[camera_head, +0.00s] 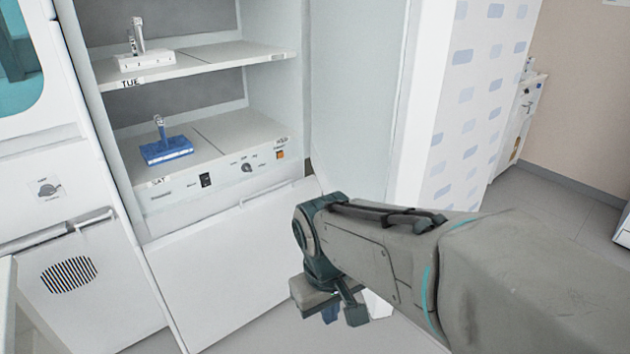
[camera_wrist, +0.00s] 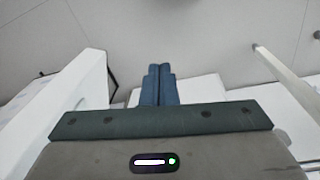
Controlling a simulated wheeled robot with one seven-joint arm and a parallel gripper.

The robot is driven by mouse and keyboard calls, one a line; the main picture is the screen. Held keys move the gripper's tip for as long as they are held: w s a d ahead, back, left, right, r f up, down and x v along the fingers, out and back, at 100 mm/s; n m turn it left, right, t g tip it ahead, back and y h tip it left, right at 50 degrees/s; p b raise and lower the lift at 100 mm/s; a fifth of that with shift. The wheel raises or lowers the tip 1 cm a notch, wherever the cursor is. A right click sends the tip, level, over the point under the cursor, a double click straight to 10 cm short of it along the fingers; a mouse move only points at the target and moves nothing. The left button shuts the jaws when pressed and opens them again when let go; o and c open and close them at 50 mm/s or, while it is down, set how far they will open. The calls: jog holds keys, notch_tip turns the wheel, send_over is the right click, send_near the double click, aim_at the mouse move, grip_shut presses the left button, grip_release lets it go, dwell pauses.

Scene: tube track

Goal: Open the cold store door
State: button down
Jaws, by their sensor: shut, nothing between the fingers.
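The cold store (camera_head: 195,120) is a white cabinet whose upper compartment stands open, showing its shelves. Its door (camera_head: 355,100) appears as a pale panel swung out at the right side of the compartment. No door handle is clearly visible in the head view. My gripper (camera_head: 340,310) hangs low in front of the cabinet's lower panel, apart from the door panel's visible part; my arm hides part of that area. In the wrist view the blue fingers (camera_wrist: 158,85) are together and empty.
A white rack (camera_head: 145,60) stands on the upper shelf and a blue rack (camera_head: 167,150) on the lower one. A patterned panel (camera_head: 480,100) stands right of the door. Pale bars flank my gripper in the wrist view, at left (camera_wrist: 75,95) and right (camera_wrist: 285,75).

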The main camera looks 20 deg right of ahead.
jog(key=w+a+r+n+g+h+p, duration=0.3)
jog(key=w+r+n+h+p, duration=0.75)
jog(key=w+n+h, duration=0.55)
jog(key=s+d+m+h+p, duration=0.1)
jog(key=s+d+p, duration=0.3)
jog(key=d, duration=1)
jog(key=shift+s+d, duration=0.15)
jog(key=shift+f, duration=0.1)
